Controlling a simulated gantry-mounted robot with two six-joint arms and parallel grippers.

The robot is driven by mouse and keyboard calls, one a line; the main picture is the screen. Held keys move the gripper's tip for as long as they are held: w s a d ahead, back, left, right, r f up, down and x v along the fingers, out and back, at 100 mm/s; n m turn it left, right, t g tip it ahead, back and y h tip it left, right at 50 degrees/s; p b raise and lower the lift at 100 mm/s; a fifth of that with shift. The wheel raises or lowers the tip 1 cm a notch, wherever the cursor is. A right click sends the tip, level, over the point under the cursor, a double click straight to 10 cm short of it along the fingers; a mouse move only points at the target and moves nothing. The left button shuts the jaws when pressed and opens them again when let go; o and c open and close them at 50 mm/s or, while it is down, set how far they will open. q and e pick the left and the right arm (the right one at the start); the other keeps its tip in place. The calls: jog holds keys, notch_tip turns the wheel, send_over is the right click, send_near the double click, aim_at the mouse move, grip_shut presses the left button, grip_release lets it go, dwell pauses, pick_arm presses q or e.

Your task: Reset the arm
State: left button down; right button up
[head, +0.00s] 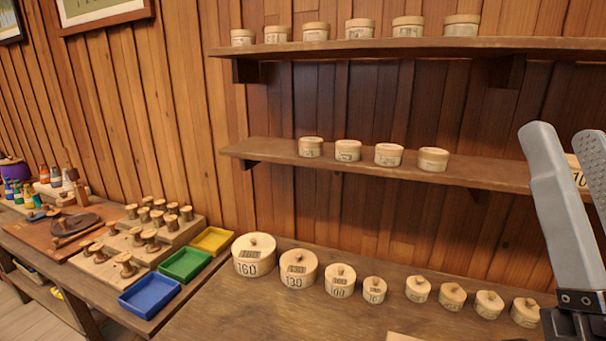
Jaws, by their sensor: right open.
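My right gripper (565,138) stands at the right edge of the head view, its grey fingers pointing up. It is open, with a gap between the fingers and nothing seen held. It shows in front of the right end of the lower shelf and partly hides a pale lidded pot (577,165) there. The farther finger is cut off by the picture edge. My left gripper is not in view.
Numbered lidded pots (254,262) stand in a row on the bench (240,310). More line the lower shelf (270,153) and upper shelf (400,46). Left are blue (150,295), green (186,265) and yellow (212,241) trays, beside several wooden spools (125,265).

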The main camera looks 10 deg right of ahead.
pick_arm(q)
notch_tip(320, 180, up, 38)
jog(key=p, duration=3.8)
pick_arm(e)
jog(key=w+a+r+n+y, duration=0.1)
jog(key=a+r+n+y, duration=0.15)
jog(key=r, duration=1.65)
jog(key=a+r+n+y, duration=0.15)
jog(key=r+y, duration=0.25)
jog(key=r, duration=1.5)
pick_arm(q)
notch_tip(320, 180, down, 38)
jog(key=b, duration=3.7)
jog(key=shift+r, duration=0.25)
pick_arm(e)
notch_tip(320, 180, down, 38)
jog(key=shift+d, duration=0.25)
jog(key=shift+f, duration=0.15)
